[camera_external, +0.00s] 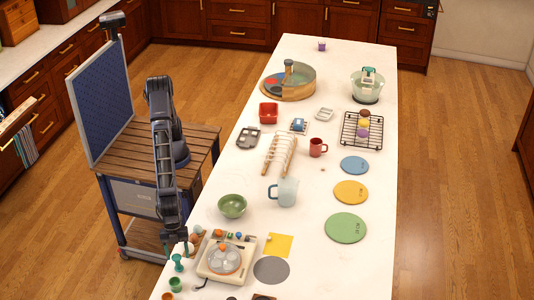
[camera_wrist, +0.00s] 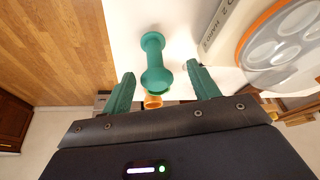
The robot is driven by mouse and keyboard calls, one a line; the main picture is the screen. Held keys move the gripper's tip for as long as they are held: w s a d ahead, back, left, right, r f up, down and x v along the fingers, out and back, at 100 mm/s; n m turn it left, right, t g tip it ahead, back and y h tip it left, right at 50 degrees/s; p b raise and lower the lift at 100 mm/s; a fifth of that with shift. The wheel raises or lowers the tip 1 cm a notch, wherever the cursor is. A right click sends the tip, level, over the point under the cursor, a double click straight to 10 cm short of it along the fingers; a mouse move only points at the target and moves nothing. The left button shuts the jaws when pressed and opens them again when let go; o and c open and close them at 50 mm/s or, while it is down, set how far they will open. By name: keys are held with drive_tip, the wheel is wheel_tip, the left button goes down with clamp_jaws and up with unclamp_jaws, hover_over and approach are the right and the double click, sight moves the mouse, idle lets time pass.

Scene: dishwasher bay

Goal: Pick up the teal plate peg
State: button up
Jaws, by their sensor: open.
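The teal plate peg (camera_external: 178,262) is spool-shaped, with a narrow waist and wide round ends. It is on the white counter near its front left edge. In the wrist view the peg (camera_wrist: 154,62) lies ahead of and partly between the teal fingers. My gripper (camera_external: 179,246) is low over that edge, just by the peg. Its fingers are spread and empty in the wrist view (camera_wrist: 160,72), one on each side of the peg's near end. A gap shows on both sides; I see no contact.
A cream appliance with clear round cups (camera_external: 224,257) stands close to the right of the peg. A yellow-orange piece (camera_wrist: 152,101) shows beyond the peg's near end. The green bowl (camera_external: 232,205) is farther back.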

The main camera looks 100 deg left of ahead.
sight(179, 269)
drive_tip(key=shift+x, duration=2.8)
drive_tip(key=shift+s+d, duration=0.15)
drive_tip(key=shift+s, duration=0.05)
drive_tip(key=c, duration=1)
drive_tip(key=shift+r, duration=0.15)
